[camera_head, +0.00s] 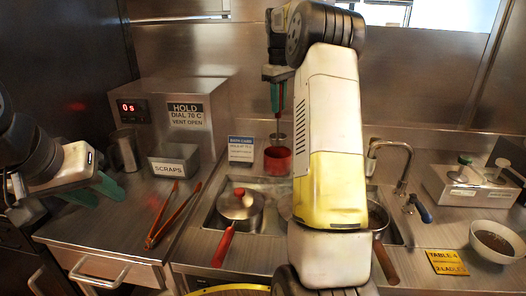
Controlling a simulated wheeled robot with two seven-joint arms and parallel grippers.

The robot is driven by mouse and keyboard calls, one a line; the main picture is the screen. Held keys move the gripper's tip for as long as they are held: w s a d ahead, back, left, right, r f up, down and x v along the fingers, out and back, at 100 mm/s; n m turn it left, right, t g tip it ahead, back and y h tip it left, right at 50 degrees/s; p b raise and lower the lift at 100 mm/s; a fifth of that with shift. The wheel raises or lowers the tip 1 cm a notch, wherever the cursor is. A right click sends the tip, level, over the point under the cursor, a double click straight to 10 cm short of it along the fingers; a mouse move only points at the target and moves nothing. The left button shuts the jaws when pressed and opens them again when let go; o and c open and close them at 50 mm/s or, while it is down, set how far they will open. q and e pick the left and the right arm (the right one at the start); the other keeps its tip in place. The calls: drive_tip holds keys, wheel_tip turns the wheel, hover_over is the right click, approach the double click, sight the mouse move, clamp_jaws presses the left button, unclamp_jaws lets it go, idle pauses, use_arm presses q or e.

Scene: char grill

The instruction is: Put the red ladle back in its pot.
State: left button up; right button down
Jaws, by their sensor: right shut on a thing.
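My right gripper (276,103) is shut on the ladle (278,136), near the back wall. The ladle hangs about upright, with its metal lower end just above the mouth of a small red pot (278,161). Whether the lower end is inside the rim is hard to tell. Most of the ladle's handle is hidden by the gripper. My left gripper (104,194) is open and empty at the far left, above the counter.
A lidded pan (240,206) with a red handle sits in the sink area; another pan is mostly hidden behind my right arm. Tongs (166,222) lie on the left counter near the scraps bin (172,166). A tap (392,160) and a bowl (496,243) stand right.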

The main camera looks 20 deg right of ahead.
wheel_tip(320, 180, down, 10)
drive_tip(key=shift+r, duration=0.2)
idle(0.3)
drive_tip(key=c, duration=1.3)
unclamp_jaws()
drive_tip(key=shift+f, duration=0.1)
